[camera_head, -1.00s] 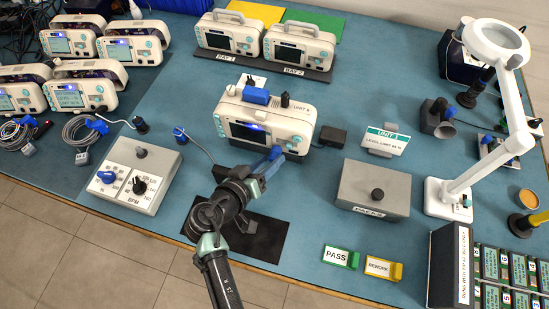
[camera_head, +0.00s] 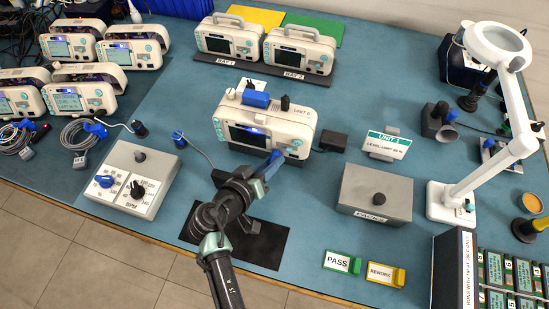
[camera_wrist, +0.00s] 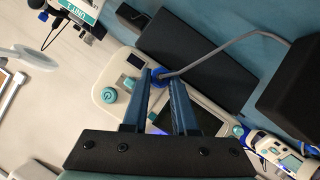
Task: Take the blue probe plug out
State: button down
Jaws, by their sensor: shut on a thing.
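The white patient monitor (camera_head: 225,113), lettered as a unit on its front, stands mid-bench with its screen towards me. My gripper (camera_head: 277,157) is at the lower right of its front face. In the wrist view my gripper (camera_wrist: 160,77) has its two blue fingers shut on the blue probe plug (camera_wrist: 159,83), with a grey cable (camera_wrist: 225,45) leading away from it. The plug is mostly hidden by the fingers. I cannot tell whether it is still seated in its socket. The monitor's teal knob (camera_wrist: 109,95) shows left of the fingers.
The BPM box (camera_head: 150,205) is at left, a grey lidded box (camera_head: 360,205) at right. A black mat (camera_head: 265,248) lies in front.

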dwell(0.3)
jog(key=shift+s+a+p, duration=0.1)
jog(key=shift+s+a, duration=0.15)
jog(key=shift+s, duration=0.6)
jog(key=shift+s+a+p, duration=0.15)
jog(key=shift+s+a, duration=0.15)
jog(key=shift+s, duration=0.5)
jog(key=shift+s+a+p, duration=0.1)
jog(key=shift+s+a, duration=0.15)
jog(key=shift+s, duration=0.6)
jog(key=s+a+f+m+y+b, duration=0.1)
jog(key=s+a+b, duration=0.1)
jog(key=a, duration=0.3)
jog(key=s+a+f+m+y+b, duration=0.1)
jog(key=s+a+b, duration=0.2)
jog(key=s+a, duration=0.1)
jog(key=s+a+f+m+y+b, duration=0.1)
jog(key=s+a+b, duration=0.2)
jog(key=s+a, duration=0.1)
jog(key=shift+a+m+t, duration=0.3)
jog(key=shift+a+t, duration=0.1)
jog(key=shift+a, duration=0.5)
notch_tip(320, 180, down, 2)
jog(key=shift+f+b, duration=0.1)
jog(key=shift+b, duration=0.85)
jog(key=shift+f+b, duration=0.6)
jog(key=shift+f, duration=0.1)
jog(key=shift+f, duration=0.1)
jog(key=shift+f+b, duration=0.9)
